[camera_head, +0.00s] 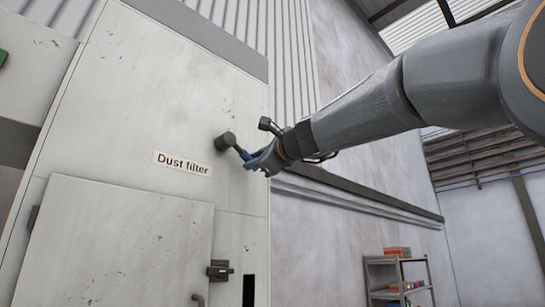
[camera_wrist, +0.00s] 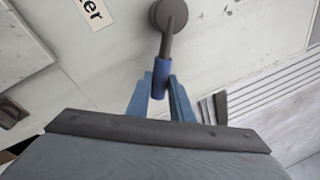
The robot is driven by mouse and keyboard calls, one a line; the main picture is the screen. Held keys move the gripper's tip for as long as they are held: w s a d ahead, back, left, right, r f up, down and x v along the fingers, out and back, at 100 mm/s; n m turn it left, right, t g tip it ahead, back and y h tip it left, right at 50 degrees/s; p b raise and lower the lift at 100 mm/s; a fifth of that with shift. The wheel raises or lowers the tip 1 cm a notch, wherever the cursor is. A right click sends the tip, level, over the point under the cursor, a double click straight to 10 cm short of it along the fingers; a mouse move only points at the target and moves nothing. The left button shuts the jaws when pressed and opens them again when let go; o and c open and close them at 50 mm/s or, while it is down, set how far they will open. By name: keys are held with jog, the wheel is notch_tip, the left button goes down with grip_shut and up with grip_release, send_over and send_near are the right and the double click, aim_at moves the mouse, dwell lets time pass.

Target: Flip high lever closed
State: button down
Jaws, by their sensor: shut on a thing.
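The high lever is on the pale cabinet panel, up and to the right of the "Dust filter" label (camera_head: 182,164). It has a round dark hub (camera_head: 226,141) and an arm with a blue grip. In the wrist view the hub (camera_wrist: 172,15) is at the top, and the blue grip (camera_wrist: 161,72) points down toward me. My gripper (camera_head: 250,160) reaches in from the right, and its blue fingers (camera_wrist: 161,88) are on both sides of the blue grip, shut on it. The fingers partly cover the grip in the head view.
A cabinet door (camera_head: 120,245) with a dark latch (camera_head: 219,270) is below the label. The cabinet's right edge is just beyond the lever. A shelf rack (camera_head: 398,277) with small goods stands far back at lower right.

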jog(key=shift+a+f, duration=0.1)
jog(key=shift+a, duration=0.05)
jog(key=c, duration=1.6)
grip_release()
jog(key=shift+o, duration=0.2)
jog(key=shift+s, duration=0.1)
jog(key=b+v, duration=0.3)
jog(key=v, duration=0.4)
jog(key=shift+s+d+b, duration=0.25)
jog(key=shift+d+b, duration=0.05)
